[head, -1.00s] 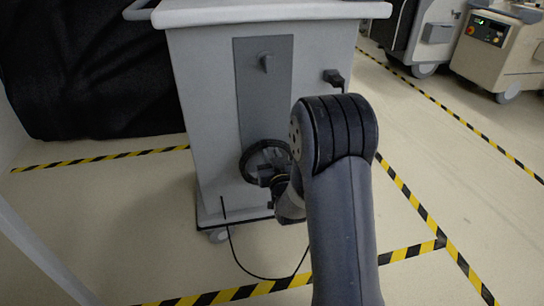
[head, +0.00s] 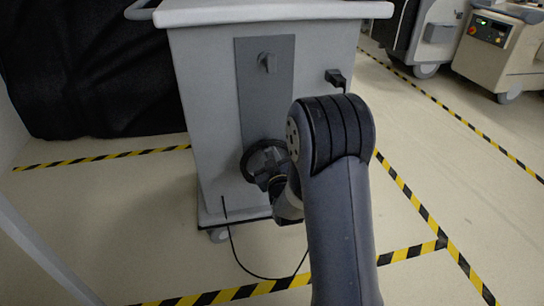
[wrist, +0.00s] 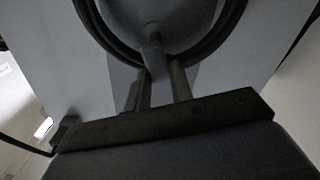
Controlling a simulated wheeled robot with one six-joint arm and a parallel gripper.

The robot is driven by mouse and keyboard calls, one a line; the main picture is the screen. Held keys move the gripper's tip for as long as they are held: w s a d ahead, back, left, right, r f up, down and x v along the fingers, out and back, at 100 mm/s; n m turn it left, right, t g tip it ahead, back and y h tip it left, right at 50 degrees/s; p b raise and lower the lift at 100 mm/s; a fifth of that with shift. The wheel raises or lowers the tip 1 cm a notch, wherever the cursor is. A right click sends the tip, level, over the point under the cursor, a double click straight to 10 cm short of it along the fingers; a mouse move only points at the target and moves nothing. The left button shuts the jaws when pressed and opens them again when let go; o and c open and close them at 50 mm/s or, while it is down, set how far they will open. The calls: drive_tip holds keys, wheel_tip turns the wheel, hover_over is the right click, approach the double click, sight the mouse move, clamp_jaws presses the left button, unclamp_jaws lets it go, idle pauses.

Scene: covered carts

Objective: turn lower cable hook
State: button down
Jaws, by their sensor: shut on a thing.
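The lower cable hook (wrist: 153,55) is a small grey peg in the wrist view, in front of a dark coiled cable (wrist: 210,42). My gripper (wrist: 160,85) has its two fingers shut on the hook from below. In the head view the cable coil (head: 250,158) hangs low on the grey panel of the cart (head: 214,120), and my gripper (head: 268,172) is at it, partly hidden by my arm. The upper hook (head: 267,62) is bare and stands higher on the same panel.
A black plug (head: 336,77) sits at the cart's upper right. A loose cable (head: 236,255) runs down to the floor. Yellow-black tape (head: 400,190) marks the floor. Other carts (head: 490,50) stand at the back right, and a black cover (head: 90,80) is at the left.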

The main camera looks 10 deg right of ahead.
drive_tip(key=n, duration=0.3)
drive_tip(key=shift+a+f+n, duration=0.25)
drive_tip(key=shift+a+n, duration=0.1)
drive_tip(key=shift+n, duration=0.05)
drive_tip(key=shift+d+f+n, duration=0.2)
drive_tip(key=shift+f+n, duration=0.45)
drive_tip(key=shift+n, duration=3.65)
drive_tip(key=shift+d+f+n, duration=0.15)
drive_tip(key=shift+f+n, duration=0.55)
drive_tip(key=shift+n, duration=3.6)
drive_tip(key=shift+d+f+n, duration=0.2)
drive_tip(key=shift+f+n, duration=0.45)
drive_tip(key=shift+n, duration=3.65)
drive_tip(key=shift+d+n, duration=0.1)
drive_tip(key=shift+n, duration=0.2)
drive_tip(key=c, duration=1.2)
unclamp_jaws()
drive_tip(key=shift+c, duration=0.2)
